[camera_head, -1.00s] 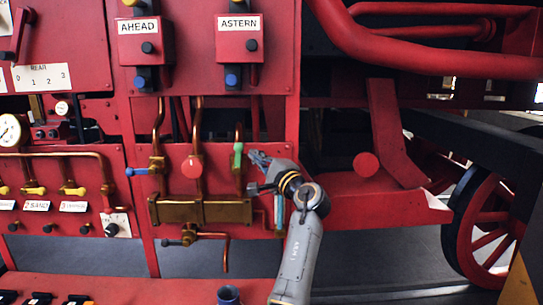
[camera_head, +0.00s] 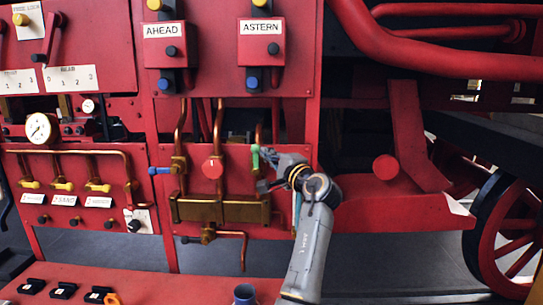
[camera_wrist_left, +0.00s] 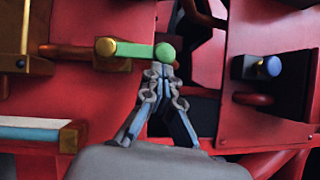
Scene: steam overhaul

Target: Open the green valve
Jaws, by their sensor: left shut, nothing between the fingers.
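The green valve (camera_head: 255,157) is a lever with a rounded green end, on a copper pipe in the red panel. In the left wrist view its green lever (camera_wrist_left: 135,50) runs sideways from a brass hub to the ball end. My left gripper (camera_head: 268,153) is just right of the lever in the head view. In the wrist view the shut, empty fingertips (camera_wrist_left: 160,70) are right at the ball end; I cannot tell if they touch it. My right gripper is not in view.
A blue-handled valve (camera_head: 160,170) and a round red knob (camera_head: 213,168) sit left on the same panel. A brass manifold (camera_head: 220,209) lies below. The AHEAD box (camera_head: 165,45) and ASTERN box (camera_head: 262,42) stick out above. A red bracket (camera_head: 385,205) stands to the right.

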